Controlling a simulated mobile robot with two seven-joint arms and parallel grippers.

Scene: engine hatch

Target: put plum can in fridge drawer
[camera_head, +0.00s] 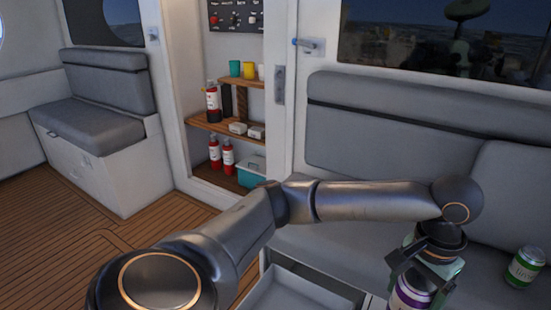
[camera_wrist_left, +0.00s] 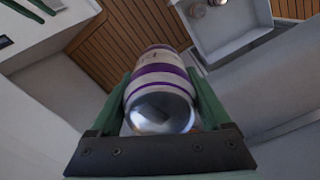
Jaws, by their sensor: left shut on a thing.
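The plum can (camera_head: 411,297), white with purple bands, is between the fingers of my left gripper (camera_head: 418,281), which is shut on it at the lower right of the head view. In the left wrist view the can (camera_wrist_left: 160,85) lies between both green fingers, with its bare metal end toward the camera. The open fridge drawer (camera_head: 300,290) is at the bottom of the head view, left of the can and apart from it. The drawer (camera_wrist_left: 232,42) also shows at the upper right of the left wrist view, with small round items at its far end. My right gripper is not in view.
A green and white can (camera_head: 523,267) stands on the grey bench seat (camera_head: 485,270) at the right. The wooden floor (camera_head: 60,230) at the left is clear.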

